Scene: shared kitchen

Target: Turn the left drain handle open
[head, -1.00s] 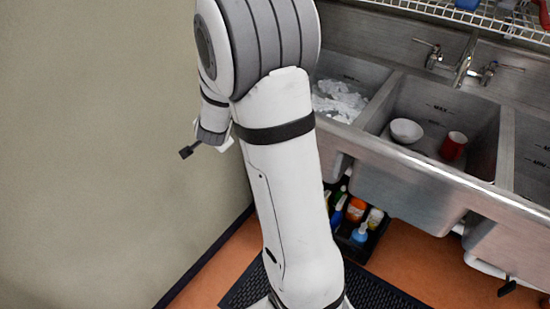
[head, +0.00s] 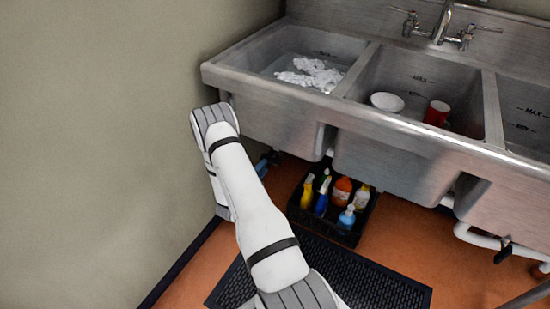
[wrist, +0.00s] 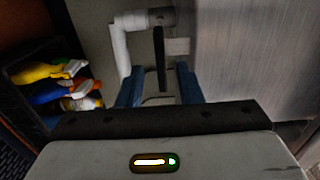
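The left drain handle (wrist: 161,60) is a thin black bar in the wrist view, beside a white drain pipe (wrist: 121,48) and a metal fitting. Its near end lies between the two blue fingers of my gripper (wrist: 159,82), with a gap showing on each side. My gripper is open and holds nothing. In the head view my gripper (head: 266,163) is low under the left basin (head: 265,95), its blue finger just showing past my arm. The left drain handle is hidden there.
A black crate (head: 338,233) of cleaning bottles stands on the floor close right of my gripper. The basin's steel underside (wrist: 245,50) is near on the wrist view's right. A wall (head: 90,150) bounds the left. Another black drain handle (head: 503,254) shows at far right.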

